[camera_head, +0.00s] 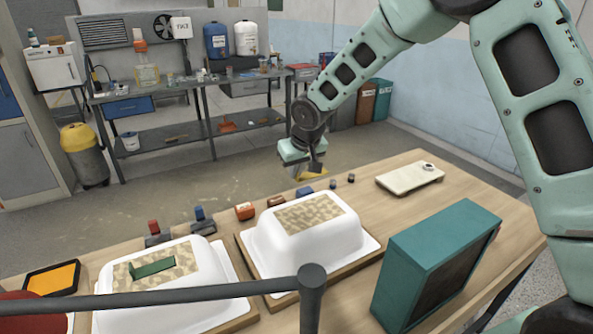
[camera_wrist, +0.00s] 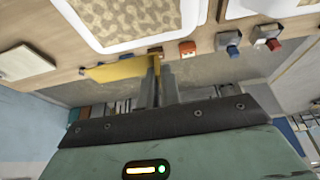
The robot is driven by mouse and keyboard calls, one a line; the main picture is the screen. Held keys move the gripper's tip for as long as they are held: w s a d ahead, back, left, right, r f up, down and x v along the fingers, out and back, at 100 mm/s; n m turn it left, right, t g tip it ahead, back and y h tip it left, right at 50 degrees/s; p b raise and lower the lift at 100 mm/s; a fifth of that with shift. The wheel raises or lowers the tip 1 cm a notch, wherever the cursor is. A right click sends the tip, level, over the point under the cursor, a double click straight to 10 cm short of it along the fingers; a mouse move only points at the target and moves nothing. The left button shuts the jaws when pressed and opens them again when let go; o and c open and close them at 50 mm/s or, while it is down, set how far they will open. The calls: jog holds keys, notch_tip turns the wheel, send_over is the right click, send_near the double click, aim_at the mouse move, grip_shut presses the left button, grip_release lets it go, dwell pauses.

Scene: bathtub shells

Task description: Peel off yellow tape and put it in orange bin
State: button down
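My gripper (camera_head: 305,172) hangs just past the far edge of the wooden table, behind the right white shell. Its two fingers close on a thin yellow tape piece (camera_wrist: 118,70), which sticks out sideways from the fingertips in the wrist view. The tape is a small yellow patch (camera_head: 314,174) under the gripper in the head view. An orange-brown bin (camera_head: 365,106) stands on the floor at the back, beside a green bin. The right white shell (camera_head: 345,245) has a tan patterned patch on top and no yellow on it. The left shell (camera_head: 195,303) bears a green piece.
A teal box (camera_head: 432,255) stands at the table's right. A pale board (camera_head: 410,178) lies at its far right. Small blocks and clamps (camera_head: 245,211) line the far edge. A workbench (camera_head: 190,95) stands behind; open floor lies between.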

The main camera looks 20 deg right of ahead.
jog(key=shift+r+p, duration=1.85)
jog(key=shift+r, duration=0.95)
